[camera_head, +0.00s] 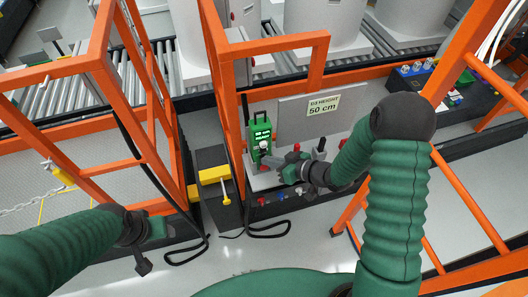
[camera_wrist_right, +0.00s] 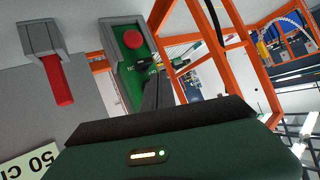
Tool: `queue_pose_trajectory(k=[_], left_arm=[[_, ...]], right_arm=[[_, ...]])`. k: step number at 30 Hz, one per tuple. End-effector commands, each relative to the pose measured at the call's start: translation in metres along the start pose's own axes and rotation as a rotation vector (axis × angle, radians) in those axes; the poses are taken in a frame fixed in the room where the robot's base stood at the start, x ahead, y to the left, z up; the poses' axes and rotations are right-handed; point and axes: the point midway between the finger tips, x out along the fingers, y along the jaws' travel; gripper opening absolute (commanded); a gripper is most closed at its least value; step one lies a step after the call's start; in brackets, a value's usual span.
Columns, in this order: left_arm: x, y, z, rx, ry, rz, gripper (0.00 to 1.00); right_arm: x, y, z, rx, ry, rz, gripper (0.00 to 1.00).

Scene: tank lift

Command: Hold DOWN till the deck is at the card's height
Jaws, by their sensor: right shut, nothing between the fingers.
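The card (camera_head: 322,104) reads 50 cm and stands on a grey panel; part of it also shows in the wrist view (camera_wrist_right: 30,165). A green control box (camera_head: 260,130) stands left of the card. In the wrist view the box (camera_wrist_right: 122,70) carries a round red button (camera_wrist_right: 133,39). My right gripper (camera_head: 268,161) is shut and empty, with its tips (camera_wrist_right: 152,75) at the lower part of the box's face. They hide what lies under them, and contact cannot be told. My left gripper (camera_head: 146,258) hangs low at left; its jaw opening is unclear. Which surface is the deck is unclear.
Orange rails (camera_head: 215,60) rise left of the box, and an orange ladder frame (camera_head: 460,195) stands at right. A red handle (camera_wrist_right: 57,80) is beside the box. A yellow-and-black block (camera_head: 213,175) and black cables lie below. Roller conveyors with white tanks (camera_head: 325,22) are behind.

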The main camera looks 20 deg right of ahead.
Motion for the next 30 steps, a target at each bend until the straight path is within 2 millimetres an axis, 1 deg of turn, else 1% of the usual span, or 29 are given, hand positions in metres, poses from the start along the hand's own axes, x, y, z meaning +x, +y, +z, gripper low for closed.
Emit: queue_pose_trajectory(k=[11,24,30], left_arm=[[0.0,0.0,0.0,0.0,0.0,0.0,0.55],[-0.002,0.0,0.0,0.0,0.0,0.0,0.55],[-0.002,0.0,0.0,0.0,0.0,0.0,0.55]], right_arm=[[-0.003,-0.002,0.003,0.001,-0.001,0.0,0.0],[-0.033,-0.023,0.024,0.003,-0.002,0.001,0.0],[-0.037,-0.026,0.027,0.0,0.0,0.001,0.0]])
